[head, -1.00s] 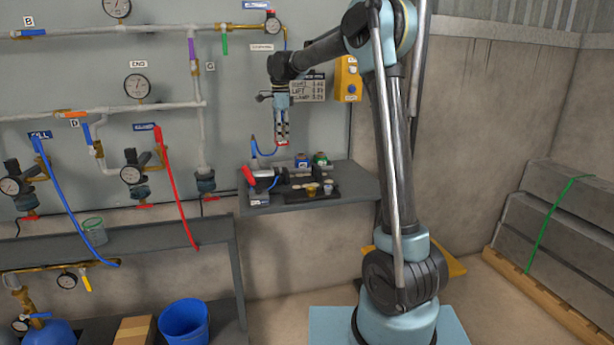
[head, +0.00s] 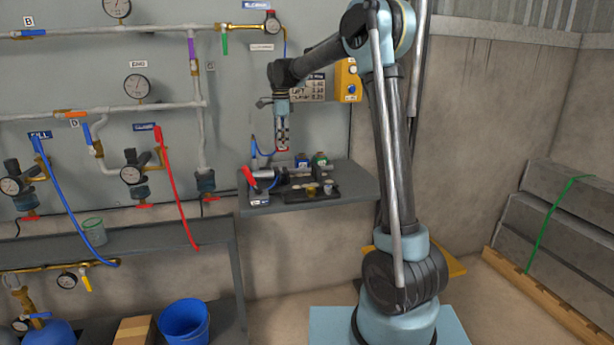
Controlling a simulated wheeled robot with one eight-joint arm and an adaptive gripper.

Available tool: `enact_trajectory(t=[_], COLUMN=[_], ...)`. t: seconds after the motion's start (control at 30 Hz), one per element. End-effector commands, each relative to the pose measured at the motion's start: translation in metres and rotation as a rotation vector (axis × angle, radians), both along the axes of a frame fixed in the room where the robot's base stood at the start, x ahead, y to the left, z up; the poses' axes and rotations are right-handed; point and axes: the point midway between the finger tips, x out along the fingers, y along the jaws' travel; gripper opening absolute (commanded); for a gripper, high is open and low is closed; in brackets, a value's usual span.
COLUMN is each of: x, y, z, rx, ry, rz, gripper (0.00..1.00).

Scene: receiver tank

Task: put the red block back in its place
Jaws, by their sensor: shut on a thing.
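My gripper (head: 282,145) points straight down above the small grey shelf (head: 355,187) in the head view. Its fingers are shut on the red block (head: 282,150), of which only a small red part shows at the fingertips. The block appears to hang just above the back of the shelf, left of a blue-topped block (head: 302,160) and a green-topped block (head: 321,159). The picture is too small to tell whether the red block touches anything. An empty place for it cannot be made out clearly.
A clamp-like device with a red handle (head: 249,177) stands at the shelf's left. A dark tray (head: 325,193) with small brass and grey pieces lies in front. A yellow box (head: 346,80) hangs on the wall behind.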

Motion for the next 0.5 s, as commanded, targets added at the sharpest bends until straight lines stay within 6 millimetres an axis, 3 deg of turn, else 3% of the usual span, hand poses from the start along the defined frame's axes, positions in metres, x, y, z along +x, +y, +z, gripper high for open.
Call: enact_trajectory(t=[0.5], x=[0.0], y=[0.0], z=[-0.021], rx=[0.0], ry=[0.0], rz=[0.0], gripper=[0.13])
